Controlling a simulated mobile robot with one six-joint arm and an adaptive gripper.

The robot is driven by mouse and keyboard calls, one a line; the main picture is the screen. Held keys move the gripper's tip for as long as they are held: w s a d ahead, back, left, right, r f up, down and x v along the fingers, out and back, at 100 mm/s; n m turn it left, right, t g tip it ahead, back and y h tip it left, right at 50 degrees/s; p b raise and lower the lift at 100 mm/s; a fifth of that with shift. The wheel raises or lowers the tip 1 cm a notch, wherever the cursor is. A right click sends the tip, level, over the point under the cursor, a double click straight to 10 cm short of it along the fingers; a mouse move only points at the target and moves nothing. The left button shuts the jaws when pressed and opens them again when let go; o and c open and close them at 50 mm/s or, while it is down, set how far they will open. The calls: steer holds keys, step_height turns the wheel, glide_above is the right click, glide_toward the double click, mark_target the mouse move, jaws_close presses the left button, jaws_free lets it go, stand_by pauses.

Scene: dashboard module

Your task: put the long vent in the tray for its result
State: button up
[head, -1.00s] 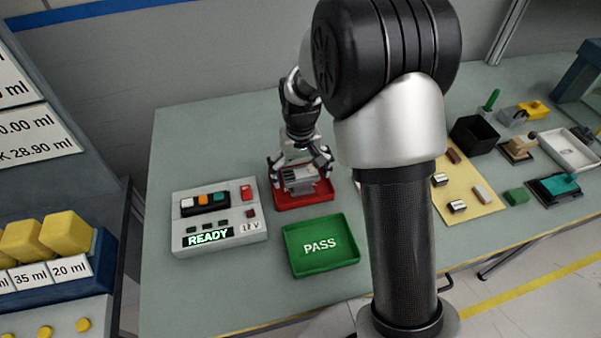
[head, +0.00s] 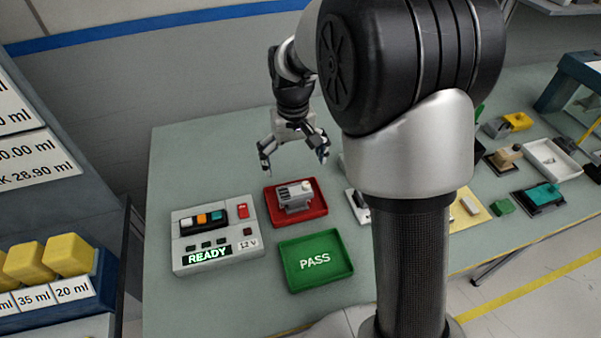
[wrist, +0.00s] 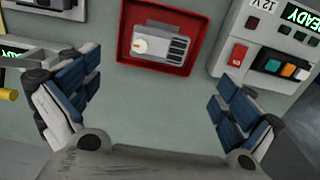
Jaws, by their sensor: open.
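The long vent (head: 296,196), a grey block with dark slats and a small pale knob, lies in the red tray (head: 318,214). In the wrist view the vent (wrist: 160,45) rests inside the red tray's walls (wrist: 123,30). My gripper (head: 294,162) is open and empty, raised above and behind the red tray. Its two fingers stand wide apart in the wrist view (wrist: 160,108), with nothing between them. The green tray (head: 290,277), marked PASS, is empty in front of the red tray. The tester (head: 215,235) reads READY; its lamps are at its top.
The tester stands left of both trays. Right of the red tray another device is partly hidden by my arm. A white tray (head: 572,176) and small parts, including a teal-topped block (head: 542,194), lie at the right. The table's back left is clear.

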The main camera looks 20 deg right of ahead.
steer(key=s+r+t, duration=0.2)
steer(key=s+r, duration=0.4)
steer(key=s, duration=0.7)
steer(key=s+r+t, duration=0.2)
steer(key=s+r, duration=0.4)
steer(key=s, duration=0.7)
steer(key=shift+t, duration=0.3)
